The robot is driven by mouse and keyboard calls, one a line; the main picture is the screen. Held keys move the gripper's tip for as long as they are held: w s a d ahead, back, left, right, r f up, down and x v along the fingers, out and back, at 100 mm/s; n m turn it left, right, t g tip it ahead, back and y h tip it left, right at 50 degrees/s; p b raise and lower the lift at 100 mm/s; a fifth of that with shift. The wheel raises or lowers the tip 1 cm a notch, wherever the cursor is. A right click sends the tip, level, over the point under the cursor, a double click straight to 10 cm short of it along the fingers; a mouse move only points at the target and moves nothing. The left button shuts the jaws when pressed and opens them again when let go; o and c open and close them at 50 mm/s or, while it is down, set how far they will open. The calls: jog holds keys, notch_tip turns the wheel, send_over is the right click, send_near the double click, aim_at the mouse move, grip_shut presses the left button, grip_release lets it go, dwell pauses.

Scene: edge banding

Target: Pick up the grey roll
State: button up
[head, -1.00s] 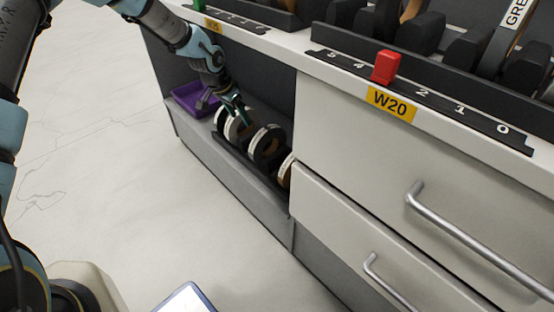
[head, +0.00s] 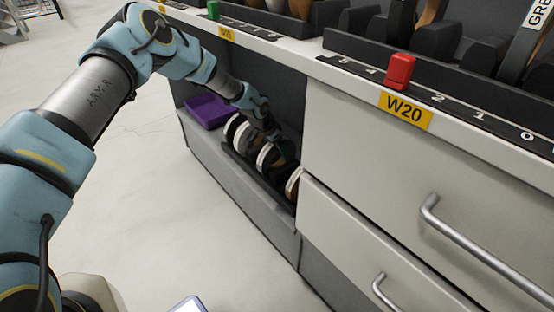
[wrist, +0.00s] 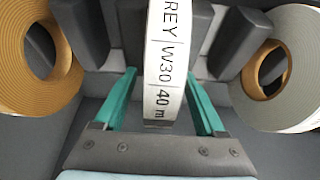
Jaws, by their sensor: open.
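The grey roll (wrist: 167,70) stands on edge in the wrist view, its white label reading "REY W30 40 m". My gripper (wrist: 160,80) is open, with one teal finger on each side of the labelled rim. Gaps show between the fingers and the label; I cannot tell whether they touch the roll. In the head view my gripper (head: 276,138) is down among the rolls in the low open bay, and the arm partly hides them. I cannot tell there which roll is the grey one.
A tan roll (wrist: 37,60) and a pale roll with a brown core (wrist: 283,75) stand on either side. Dark dividers separate the rolls. A purple tray (head: 208,110) lies left in the bay. The countertop overhangs the bay; drawers with a handle (head: 470,240) are at right.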

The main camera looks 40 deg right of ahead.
jog(key=shift+x, duration=0.85)
jog(key=shift+c, duration=0.2)
grip_shut()
jog(key=shift+r, duration=0.1)
dwell(0.4)
